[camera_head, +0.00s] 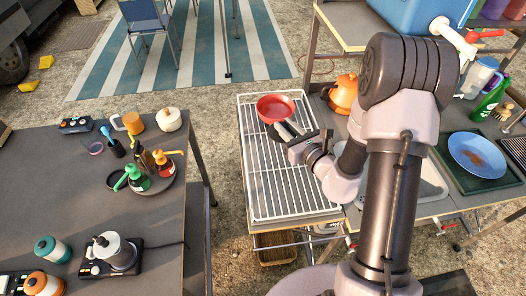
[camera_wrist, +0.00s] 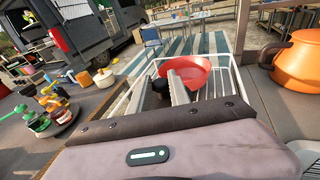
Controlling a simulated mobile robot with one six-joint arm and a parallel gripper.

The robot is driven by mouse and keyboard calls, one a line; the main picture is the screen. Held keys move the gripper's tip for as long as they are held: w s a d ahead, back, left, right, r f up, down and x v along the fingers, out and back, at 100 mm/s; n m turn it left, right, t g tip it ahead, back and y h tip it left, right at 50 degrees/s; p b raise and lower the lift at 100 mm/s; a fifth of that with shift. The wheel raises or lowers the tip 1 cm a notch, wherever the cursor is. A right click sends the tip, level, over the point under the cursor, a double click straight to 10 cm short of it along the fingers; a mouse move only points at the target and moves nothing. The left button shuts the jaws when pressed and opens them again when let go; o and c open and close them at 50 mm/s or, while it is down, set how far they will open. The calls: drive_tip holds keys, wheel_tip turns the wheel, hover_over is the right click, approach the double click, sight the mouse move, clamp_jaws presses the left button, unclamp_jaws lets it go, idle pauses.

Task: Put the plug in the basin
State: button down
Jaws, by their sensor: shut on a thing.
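My gripper (camera_head: 286,124) reaches over the white wire rack, with its fingers at the near side of a red bowl (camera_head: 276,104). In the wrist view the pale fingers (camera_wrist: 178,88) meet the near rim of the red bowl (camera_wrist: 190,70) and are shut on it. A dark shape shows just left of the fingers; I cannot tell what it is. The basin (camera_head: 428,190) is a pale sink at the right, largely hidden behind my arm. I cannot make out a plug in either view.
The wire rack (camera_head: 262,185) stands left of the sink. A blue plate (camera_head: 477,154) lies farther right. The left table (camera_head: 60,190) holds bottles, a moka pot (camera_head: 117,249) and jars.

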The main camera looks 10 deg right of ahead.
drive_tip(key=f+b, duration=0.1)
drive_tip(key=f, duration=0.1)
drive_tip(key=f+b, duration=0.1)
drive_tip(key=f, duration=0.4)
drive_tip(key=shift+d+f+b, duration=0.25)
drive_tip(key=shift+f+b, duration=0.15)
drive_tip(key=shift+r, duration=0.2)
drive_tip(key=shift+f, duration=0.1)
drive_tip(key=c, duration=1.2)
unclamp_jaws()
drive_tip(key=shift+a, duration=0.1)
